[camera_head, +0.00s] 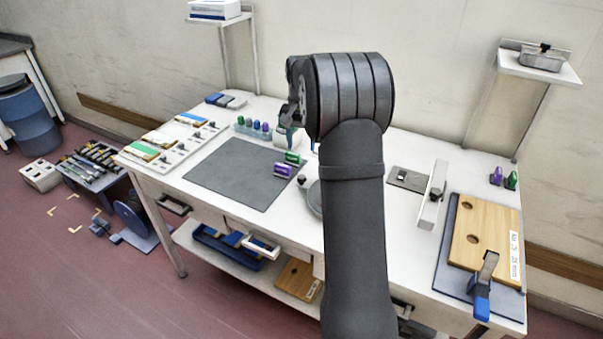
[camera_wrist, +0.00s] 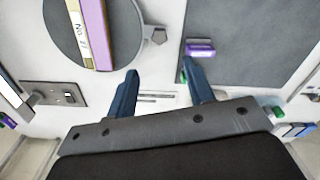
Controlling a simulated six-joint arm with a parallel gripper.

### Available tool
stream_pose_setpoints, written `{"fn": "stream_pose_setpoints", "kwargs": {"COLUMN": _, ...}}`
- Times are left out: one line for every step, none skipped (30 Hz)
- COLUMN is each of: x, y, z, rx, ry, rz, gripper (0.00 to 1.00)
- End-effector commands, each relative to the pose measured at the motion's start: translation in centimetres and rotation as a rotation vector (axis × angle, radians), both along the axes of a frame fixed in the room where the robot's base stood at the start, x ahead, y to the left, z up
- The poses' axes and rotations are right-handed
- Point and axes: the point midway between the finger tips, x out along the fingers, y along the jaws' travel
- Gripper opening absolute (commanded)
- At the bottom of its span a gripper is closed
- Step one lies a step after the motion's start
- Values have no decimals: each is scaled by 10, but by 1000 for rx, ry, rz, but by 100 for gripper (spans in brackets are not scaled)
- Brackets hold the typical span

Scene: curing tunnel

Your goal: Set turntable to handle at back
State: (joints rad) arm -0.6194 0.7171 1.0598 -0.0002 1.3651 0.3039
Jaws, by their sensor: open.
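The turntable is a grey disc (camera_wrist: 62,42) at the upper left of the wrist view. It carries a block (camera_wrist: 92,35) with purple sides and a cream label. A small grey pentagonal handle (camera_wrist: 157,35) juts from the disc's right side, toward the dark mat. In the head view the gripper is mostly hidden behind my wrist.
A purple bottle (camera_wrist: 200,48) and a green bottle (camera_head: 293,158) lie by the edge of the dark mat (camera_head: 237,174). Small upright bottles stand behind it. A switch plate (camera_head: 407,179), a white bar (camera_head: 432,195) and a wooden board (camera_head: 484,232) are to the right.

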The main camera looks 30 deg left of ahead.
Motion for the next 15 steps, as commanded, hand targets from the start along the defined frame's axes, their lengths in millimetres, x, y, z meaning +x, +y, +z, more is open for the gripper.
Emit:
{"fn": "stream_pose_setpoints", "kwargs": {"x": 0, "y": -1, "z": -13, "rx": -2, "ry": 3, "rz": 0, "gripper": 48}}
{"fn": "stream_pose_setpoints", "kwargs": {"x": 0, "y": -1, "z": -20, "rx": -2, "ry": 3, "rz": 0, "gripper": 48}}
{"fn": "stream_pose_setpoints", "kwargs": {"x": -1, "y": -1, "z": -28, "rx": -2, "ry": 3, "rz": -1, "gripper": 48}}
{"fn": "stream_pose_setpoints", "kwargs": {"x": -1, "y": -1, "z": -35, "rx": -2, "ry": 3, "rz": -1, "gripper": 48}}
{"fn": "stream_pose_setpoints", "kwargs": {"x": -1, "y": -1, "z": -42, "rx": -2, "ry": 3, "rz": -1, "gripper": 48}}
{"fn": "stream_pose_setpoints", "kwargs": {"x": -1, "y": -1, "z": -51, "rx": -3, "ry": 4, "rz": -1, "gripper": 48}}
{"fn": "stream_pose_setpoints", "kwargs": {"x": -1, "y": -1, "z": -57, "rx": -2, "ry": 3, "rz": -1, "gripper": 48}}
{"fn": "stream_pose_setpoints", "kwargs": {"x": 0, "y": -1, "z": -63, "rx": -2, "ry": 3, "rz": -1, "gripper": 48}}
{"fn": "stream_pose_setpoints", "kwargs": {"x": 0, "y": -1, "z": -71, "rx": -2, "ry": 3, "rz": -1, "gripper": 48}}
{"fn": "stream_pose_setpoints", "kwargs": {"x": 0, "y": -1, "z": -78, "rx": -2, "ry": 3, "rz": -1, "gripper": 48}}
{"fn": "stream_pose_setpoints", "kwargs": {"x": -1, "y": -1, "z": -83, "rx": -2, "ry": 3, "rz": -1, "gripper": 48}}
{"fn": "stream_pose_setpoints", "kwargs": {"x": 0, "y": -1, "z": -90, "rx": -2, "ry": 3, "rz": -1, "gripper": 48}}
{"fn": "stream_pose_setpoints", "kwargs": {"x": 0, "y": -1, "z": -94, "rx": -1, "ry": 2, "rz": -1, "gripper": 48}}
{"fn": "stream_pose_setpoints", "kwargs": {"x": 0, "y": -1, "z": -98, "rx": -1, "ry": 2, "rz": -1, "gripper": 48}}
{"fn": "stream_pose_setpoints", "kwargs": {"x": 0, "y": 0, "z": -104, "rx": 0, "ry": 1, "rz": -1, "gripper": 48}}
